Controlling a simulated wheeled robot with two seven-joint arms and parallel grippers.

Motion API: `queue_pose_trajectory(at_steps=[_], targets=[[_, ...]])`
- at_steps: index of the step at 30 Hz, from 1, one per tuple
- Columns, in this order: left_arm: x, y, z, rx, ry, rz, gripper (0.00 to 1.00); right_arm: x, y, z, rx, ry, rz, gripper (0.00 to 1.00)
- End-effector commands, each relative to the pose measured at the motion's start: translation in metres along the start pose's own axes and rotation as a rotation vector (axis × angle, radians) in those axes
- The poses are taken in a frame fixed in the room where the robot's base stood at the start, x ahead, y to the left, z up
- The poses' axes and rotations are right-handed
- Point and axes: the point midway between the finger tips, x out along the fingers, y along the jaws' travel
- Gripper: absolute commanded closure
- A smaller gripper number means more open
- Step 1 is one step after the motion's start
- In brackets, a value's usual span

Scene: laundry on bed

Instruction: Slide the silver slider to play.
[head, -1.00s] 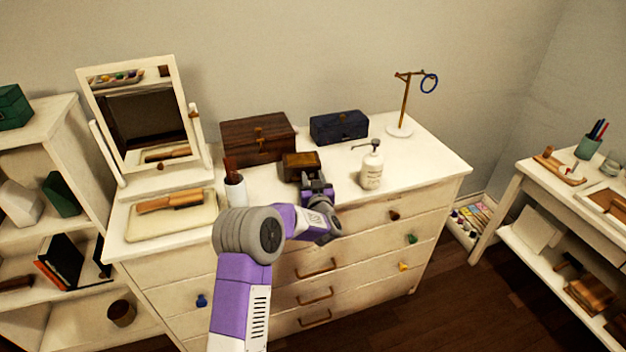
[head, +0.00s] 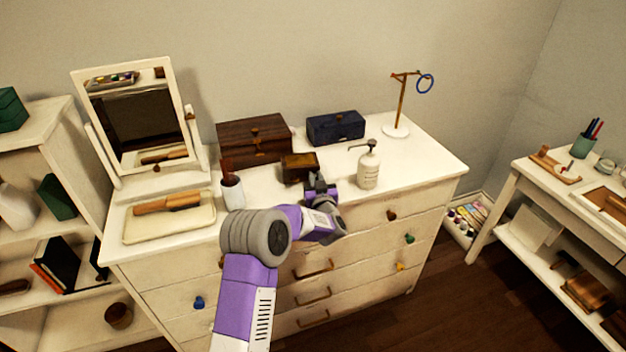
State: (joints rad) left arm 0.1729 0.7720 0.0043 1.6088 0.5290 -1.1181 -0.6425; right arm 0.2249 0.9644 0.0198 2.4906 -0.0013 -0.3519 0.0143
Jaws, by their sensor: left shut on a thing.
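A small brown wooden box (head: 299,167) with a lighter, golden-brown top sits near the middle of the white dresser top. My left gripper (head: 315,179) is at the front right of this box, close against it. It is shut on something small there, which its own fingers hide. I cannot make out the silver slider itself in the head view. My right gripper is not in view.
A larger dark wooden box (head: 254,141) and a blue box (head: 336,128) stand behind. A pump bottle (head: 368,168) stands close on the right, a white cup (head: 232,190) on the left. A ring stand (head: 398,130) is at the back right.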

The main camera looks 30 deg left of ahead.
Motion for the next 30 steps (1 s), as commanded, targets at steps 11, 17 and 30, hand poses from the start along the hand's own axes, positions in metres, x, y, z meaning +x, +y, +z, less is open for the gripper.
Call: queue_pose_trajectory(at_steps=[11, 17, 30], targets=[[0.000, -0.001, 0.000, 0.000, 0.000, -0.002, 0.57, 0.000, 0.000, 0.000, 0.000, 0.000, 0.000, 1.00], [-0.003, -0.001, 0.000, 0.001, -0.001, -0.001, 0.57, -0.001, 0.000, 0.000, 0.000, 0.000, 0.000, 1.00], [-0.061, -0.001, -0.001, 0.001, -0.002, 0.000, 0.57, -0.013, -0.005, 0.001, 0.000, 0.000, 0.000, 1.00]])
